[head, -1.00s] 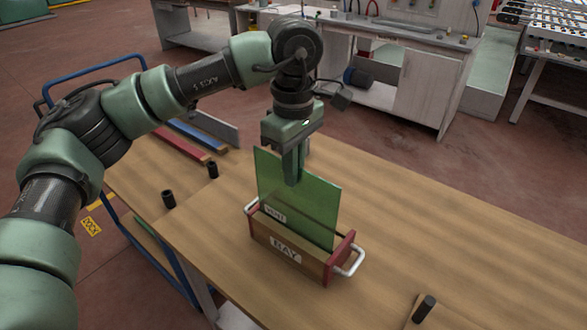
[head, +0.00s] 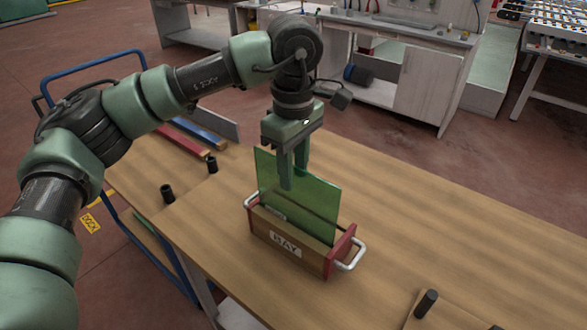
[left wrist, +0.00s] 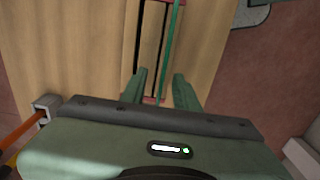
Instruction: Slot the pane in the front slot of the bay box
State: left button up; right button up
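The green see-through pane (head: 316,200) stands upright in the wooden bay box (head: 262,228), close behind its front wall marked BAY. Its lower edge is hidden inside the box, and its pale label is mostly covered by the front wall. My left gripper (head: 294,175) is at the pane's upper edge with its fingers spread apart, one on each side. In the left wrist view the pane (left wrist: 174,50) shows edge-on between the open fingers (left wrist: 160,88), nearer the right one. Dark gaps of the box show left of it. My right gripper is not in view.
The box has red ends and white handles (head: 352,256). Black cylinders (head: 167,193) stand on the table at left, and another (head: 426,303) at front right. Red and blue bars (head: 200,133) lie at the back left. The table right of the box is clear.

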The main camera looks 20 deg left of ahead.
pick_arm(q)
jog(key=shift+f, duration=0.1)
notch_tip(320, 180, up, 8)
jog(key=shift+b, duration=0.6)
dwell(0.3)
